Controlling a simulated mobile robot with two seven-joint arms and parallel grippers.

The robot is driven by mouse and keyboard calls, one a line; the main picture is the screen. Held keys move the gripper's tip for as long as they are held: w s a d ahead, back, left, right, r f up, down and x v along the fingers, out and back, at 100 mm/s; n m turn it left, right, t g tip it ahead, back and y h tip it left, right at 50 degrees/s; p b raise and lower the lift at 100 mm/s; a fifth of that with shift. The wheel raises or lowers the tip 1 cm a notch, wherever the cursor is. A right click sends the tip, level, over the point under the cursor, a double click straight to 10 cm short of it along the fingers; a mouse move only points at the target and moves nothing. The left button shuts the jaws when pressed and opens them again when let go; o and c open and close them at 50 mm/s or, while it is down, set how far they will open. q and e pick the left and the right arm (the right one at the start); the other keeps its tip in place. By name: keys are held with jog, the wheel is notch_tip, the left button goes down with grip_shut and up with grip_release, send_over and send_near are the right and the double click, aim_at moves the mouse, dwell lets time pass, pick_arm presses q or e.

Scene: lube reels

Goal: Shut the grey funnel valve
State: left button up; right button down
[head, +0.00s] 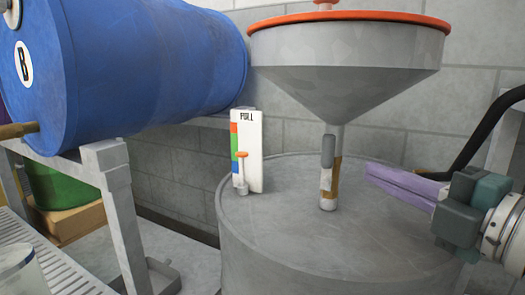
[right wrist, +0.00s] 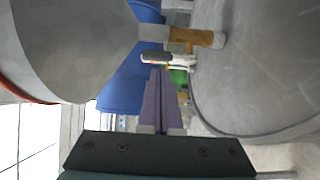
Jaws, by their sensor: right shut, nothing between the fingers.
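The grey funnel (head: 345,65) with an orange rim stands above a grey drum, its stem running down to the drum top. On the stem is a brown valve body (head: 336,176) with a grey-gripped lever (head: 328,150). The lever lies upright, along the stem. In the right wrist view the brown valve (right wrist: 185,36) and lever (right wrist: 156,57) show beyond the fingertips. My right gripper (head: 370,174) has purple fingers, is shut and empty, and points at the valve from the right, apart from it in the head view. My left gripper is not in view.
The grey drum top (head: 280,225) is mostly clear around the stem. A white panel (head: 249,150) with coloured bands stands behind it on the left. A blue drum (head: 150,65) lies on a grey rack (head: 115,185) at left. A black hose (head: 480,135) curves at right.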

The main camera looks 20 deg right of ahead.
aim_at(333, 156)
jog(key=w, duration=0.6)
jog(key=shift+w+a+b, duration=0.15)
jog(key=shift+a+b, duration=0.2)
jog(key=shift+a, duration=0.05)
